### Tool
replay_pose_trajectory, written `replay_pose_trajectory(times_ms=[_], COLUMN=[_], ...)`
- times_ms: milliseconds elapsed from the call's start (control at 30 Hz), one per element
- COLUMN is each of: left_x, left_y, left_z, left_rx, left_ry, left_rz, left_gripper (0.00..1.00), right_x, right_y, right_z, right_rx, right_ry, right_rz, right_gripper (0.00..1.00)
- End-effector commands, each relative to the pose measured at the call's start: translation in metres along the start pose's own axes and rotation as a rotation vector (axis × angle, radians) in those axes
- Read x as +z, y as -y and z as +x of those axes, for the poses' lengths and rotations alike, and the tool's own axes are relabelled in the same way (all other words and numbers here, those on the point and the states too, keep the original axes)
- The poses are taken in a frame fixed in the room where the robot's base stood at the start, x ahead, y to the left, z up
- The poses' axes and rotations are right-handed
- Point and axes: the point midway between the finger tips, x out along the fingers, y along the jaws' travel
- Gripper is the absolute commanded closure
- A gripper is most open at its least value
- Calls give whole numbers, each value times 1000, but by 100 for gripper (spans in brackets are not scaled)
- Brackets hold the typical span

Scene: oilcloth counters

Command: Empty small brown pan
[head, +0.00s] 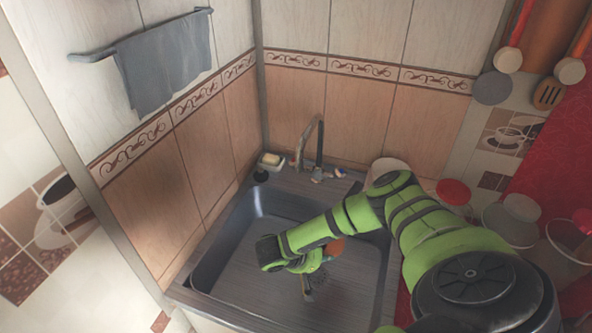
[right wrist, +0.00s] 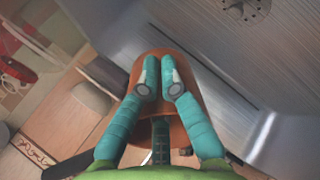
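The small brown pan (right wrist: 185,110) shows in the right wrist view as an orange-brown body with a dark handle (right wrist: 160,140). The handle runs back between the fingers of my right gripper (right wrist: 158,88). The two teal fingers have come together at the pan, shut on it. In the head view a small part of the brown pan (head: 336,246) shows past my green right arm, over the sink (head: 232,275). My right gripper (head: 307,284) is mostly hidden there by its own arm. The pan's contents cannot be made out. My left gripper is not in view.
A faucet (head: 312,142) and a soap dish (head: 270,160) stand at the sink's back edge. Several jars and a red-lidded container (head: 453,192) crowd the counter at right. The sink drain (right wrist: 247,8) shows in the wrist view. A towel (head: 165,62) hangs at upper left.

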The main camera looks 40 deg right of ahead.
Motion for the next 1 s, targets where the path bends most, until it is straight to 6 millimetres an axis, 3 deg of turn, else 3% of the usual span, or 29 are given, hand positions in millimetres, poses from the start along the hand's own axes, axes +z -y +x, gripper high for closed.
replay_pose_trajectory(times_ms=[200, 567, 633, 1000], left_x=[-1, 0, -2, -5], left_y=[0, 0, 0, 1], left_z=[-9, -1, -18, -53], left_rx=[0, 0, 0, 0], left_ry=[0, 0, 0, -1], left_rz=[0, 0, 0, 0], left_gripper=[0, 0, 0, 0], right_x=[0, 3, 2, 2], right_y=[-2, -9, -23, -66], right_z=[10, 38, 25, -1], right_rx=[-190, -480, -513, -669], right_ry=[-6, -19, -20, -26], right_rz=[25, 53, 53, 67], right_gripper=[100, 100, 100, 100])
